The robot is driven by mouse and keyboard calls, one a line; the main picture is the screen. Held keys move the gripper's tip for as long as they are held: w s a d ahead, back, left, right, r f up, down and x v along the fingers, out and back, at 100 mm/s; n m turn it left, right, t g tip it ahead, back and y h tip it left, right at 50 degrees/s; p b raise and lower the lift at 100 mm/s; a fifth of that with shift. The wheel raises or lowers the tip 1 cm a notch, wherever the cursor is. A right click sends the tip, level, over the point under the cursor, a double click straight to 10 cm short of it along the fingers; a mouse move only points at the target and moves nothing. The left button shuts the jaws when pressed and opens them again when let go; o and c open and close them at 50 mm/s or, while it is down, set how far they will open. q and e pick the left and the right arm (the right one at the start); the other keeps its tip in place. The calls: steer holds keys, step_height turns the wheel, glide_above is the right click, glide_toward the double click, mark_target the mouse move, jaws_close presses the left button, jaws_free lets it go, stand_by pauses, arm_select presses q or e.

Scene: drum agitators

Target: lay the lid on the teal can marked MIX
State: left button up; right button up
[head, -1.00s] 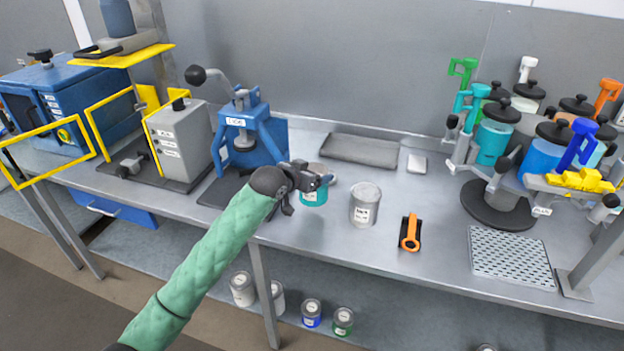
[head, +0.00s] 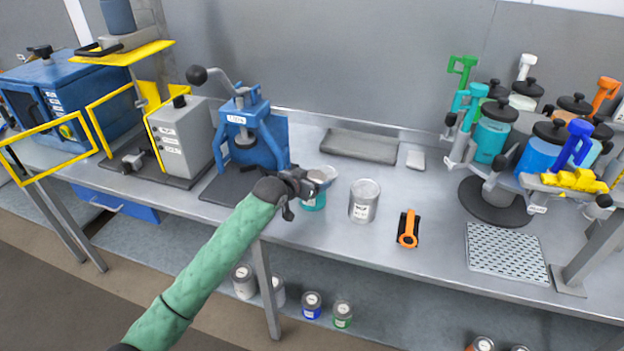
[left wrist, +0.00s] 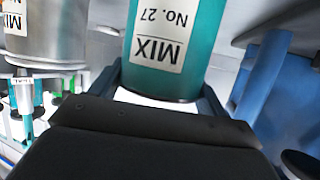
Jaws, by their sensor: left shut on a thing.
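The teal can (head: 314,202) stands on the bench in the head view, mostly hidden behind my left gripper. In the left wrist view the teal can (left wrist: 195,60) appears upside down, its label reading MIX No. 27. My left gripper (head: 312,183) is shut on the lid (head: 325,174), a pale grey disc at the fingertips over the can's top. In the left wrist view a bright strip of the lid (left wrist: 135,97) shows between the fingers, close to the can's top end. I cannot tell whether lid and can touch. My right gripper is not in view.
A grey can (head: 364,203) stands close to the right, and an orange-handled tool (head: 408,229) lies beyond it. A blue lever press (head: 245,135) stands left of the can. Bench space right of the grey can is partly clear.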

arm_select(q)
steer(key=shift+f, duration=0.15)
steer(key=o, duration=1.5)
steer(key=shift+o, duration=0.7)
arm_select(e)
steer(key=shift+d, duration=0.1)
arm_select(q)
steer(key=shift+s, duration=0.1)
steer(key=b+v, duration=0.3)
steer(key=v, duration=0.9)
steer(key=shift+r+b, duration=0.2)
steer(key=shift+b, duration=0.15)
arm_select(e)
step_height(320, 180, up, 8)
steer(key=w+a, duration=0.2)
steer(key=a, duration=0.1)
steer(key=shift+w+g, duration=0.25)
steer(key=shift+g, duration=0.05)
arm_select(q)
steer(key=shift+f, duration=0.1)
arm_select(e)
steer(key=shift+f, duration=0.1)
